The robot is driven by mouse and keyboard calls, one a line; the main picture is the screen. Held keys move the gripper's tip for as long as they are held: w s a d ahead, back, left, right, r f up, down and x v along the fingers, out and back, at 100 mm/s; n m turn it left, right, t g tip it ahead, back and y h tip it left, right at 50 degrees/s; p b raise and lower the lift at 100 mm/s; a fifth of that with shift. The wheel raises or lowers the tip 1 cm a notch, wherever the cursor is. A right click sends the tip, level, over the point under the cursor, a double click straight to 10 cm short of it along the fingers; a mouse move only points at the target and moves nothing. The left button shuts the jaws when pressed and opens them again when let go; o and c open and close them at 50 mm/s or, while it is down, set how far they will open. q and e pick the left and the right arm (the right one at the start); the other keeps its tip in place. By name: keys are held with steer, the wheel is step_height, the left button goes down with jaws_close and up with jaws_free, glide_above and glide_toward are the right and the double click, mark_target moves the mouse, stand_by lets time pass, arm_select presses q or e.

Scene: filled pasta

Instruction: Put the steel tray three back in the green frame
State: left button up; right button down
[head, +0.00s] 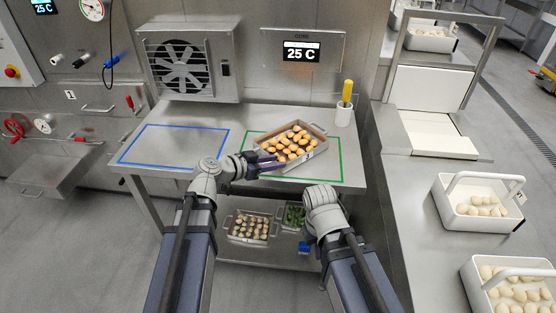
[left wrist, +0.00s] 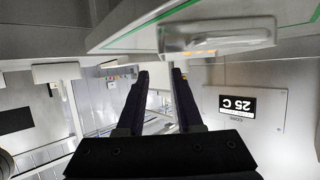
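The steel tray (head: 322,147), filled with browned pasta pieces, is over the green frame (head: 341,168) on the right of the steel table. It sits askew to the frame lines, and I cannot tell whether all of it is inside them. In the left wrist view, upside down, the tray (left wrist: 215,36) is near the green line (left wrist: 165,14). My left gripper (head: 268,165) is at the tray's near left side; its fingers (left wrist: 160,88) are apart with nothing visible between them. My right arm is bent low in front of the table, and its gripper is hidden.
An empty blue frame (head: 150,162) marks the table's left. A fan unit (head: 190,62) stands behind, and a cup (head: 343,115) with a yellow-handled tool is at the back right. The lower shelf holds trays (head: 250,240). White baskets (head: 478,195) stand on the right counter.

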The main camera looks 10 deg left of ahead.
arm_select(q)
steer(key=s+d+f+g, duration=0.4)
steer(key=s+d+f, duration=0.1)
steer(key=s+a+f+n+g+y, duration=0.1)
steer(key=s+f+n+g+y, duration=0.1)
steer(key=s, duration=0.5)
steer(key=s+a+f+n+g+y, duration=0.1)
steer(key=s+f+n+g+y, duration=0.2)
steer(key=s+f+y, duration=0.3)
steer(key=s+y, duration=0.2)
steer(key=shift+f+g+y, duration=0.2)
steer(key=shift+g+y, duration=0.2)
steer(key=shift+d, duration=0.1)
step_height(320, 180, up, 8)
steer(key=p, duration=0.8)
steer(key=shift+r, duration=0.15)
